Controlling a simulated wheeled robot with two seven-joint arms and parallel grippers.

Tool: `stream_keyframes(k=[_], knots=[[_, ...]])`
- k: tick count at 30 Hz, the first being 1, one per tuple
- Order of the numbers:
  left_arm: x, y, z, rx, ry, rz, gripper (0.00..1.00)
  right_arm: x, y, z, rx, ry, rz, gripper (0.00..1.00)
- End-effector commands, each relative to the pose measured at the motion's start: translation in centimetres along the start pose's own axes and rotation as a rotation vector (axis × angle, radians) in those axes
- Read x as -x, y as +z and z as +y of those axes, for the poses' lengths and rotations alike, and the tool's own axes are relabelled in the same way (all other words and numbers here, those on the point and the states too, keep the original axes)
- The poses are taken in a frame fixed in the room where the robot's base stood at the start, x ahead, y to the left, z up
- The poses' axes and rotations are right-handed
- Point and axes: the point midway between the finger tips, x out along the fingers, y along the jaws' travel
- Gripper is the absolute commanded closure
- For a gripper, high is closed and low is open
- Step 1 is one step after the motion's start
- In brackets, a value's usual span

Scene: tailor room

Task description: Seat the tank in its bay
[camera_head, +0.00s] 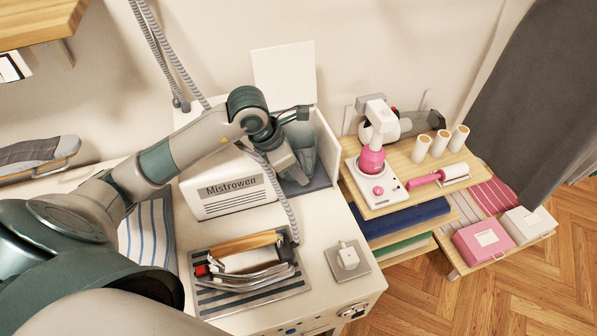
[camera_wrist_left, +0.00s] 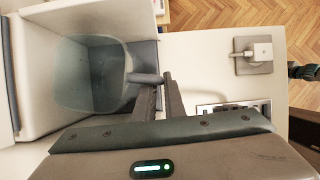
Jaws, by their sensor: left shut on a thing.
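The grey, see-through tank (camera_head: 304,146) is in the open bay (camera_head: 324,152) at the right end of the white Mistrowen station (camera_head: 231,187). In the left wrist view the tank (camera_wrist_left: 88,75) stands between the pale bay walls (camera_wrist_left: 30,70). My left gripper (camera_wrist_left: 160,92) is shut on its short grey handle (camera_wrist_left: 146,78). In the head view my left gripper (camera_head: 298,172) reaches down at the bay, partly covering the tank. The tank's bottom is hidden, so I cannot tell whether it touches the bay floor. My right gripper is not recognisable in either view.
A raised white panel (camera_head: 284,74) stands behind the bay. An iron (camera_head: 245,262) rests on a striped pad in front. A white plug (camera_head: 347,256) sits on a grey plate to the right. A grey hose runs close by my left gripper. Wooden shelves (camera_head: 407,190) hold pink tools.

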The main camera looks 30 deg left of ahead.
Motion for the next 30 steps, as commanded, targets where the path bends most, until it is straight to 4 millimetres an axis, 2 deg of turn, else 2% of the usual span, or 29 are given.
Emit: stream_keyframes(k=[3,4,5,17,30], knots=[[-0.2,-0.1,0.0,0.0,0.001,-0.001,1.0,-0.3,0.0,-0.1,0.0,0.0,0.0,1.0],[-0.2,-0.1,0.0,0.0,0.001,-0.001,0.88,-0.3,0.0,-0.1,0.0,0.0,0.0,1.0],[-0.1,0.0,0.0,0.0,0.001,-0.001,0.82,-0.2,0.0,-0.1,0.0,-0.001,0.0,1.0],[0.1,-0.1,0.0,0.0,0.0,0.001,0.82,-0.1,0.0,-0.1,-0.001,-0.001,0.0,1.0],[2.8,0.0,0.0,0.0,0.001,0.001,0.82,1.2,-0.1,-0.1,0.0,-0.001,0.0,1.0]])
